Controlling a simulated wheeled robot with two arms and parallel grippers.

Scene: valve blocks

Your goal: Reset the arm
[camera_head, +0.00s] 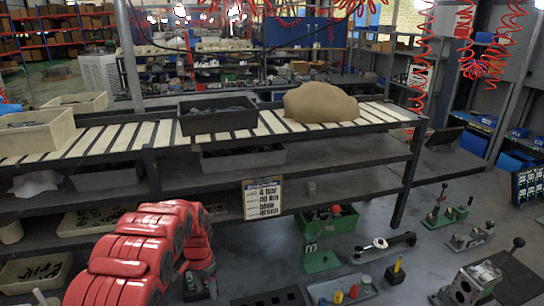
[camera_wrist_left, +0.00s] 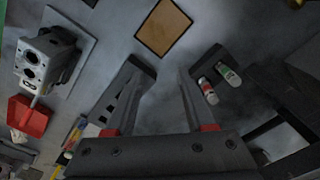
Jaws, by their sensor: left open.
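My left arm, red with dark joints, comes in at the lower left of the head view, bent so that its far end points down. My left gripper (camera_head: 203,288) is partly cut off by the bottom edge there. In the left wrist view its two dark fingers (camera_wrist_left: 162,75) with red bases stand apart, with nothing between them but grey surface. A grey metal valve block (camera_wrist_left: 45,65) on a light plate lies to their left, apart from them. My right arm and gripper are not in view.
The grey work surface holds a metal valve block (camera_head: 470,286), a green bin (camera_head: 327,222), a torque wrench (camera_head: 383,244) and small coloured items. Behind stands a roller rack (camera_head: 150,130) with a black crate (camera_head: 217,116). Two small bottles (camera_wrist_left: 218,82) lie right of the fingers.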

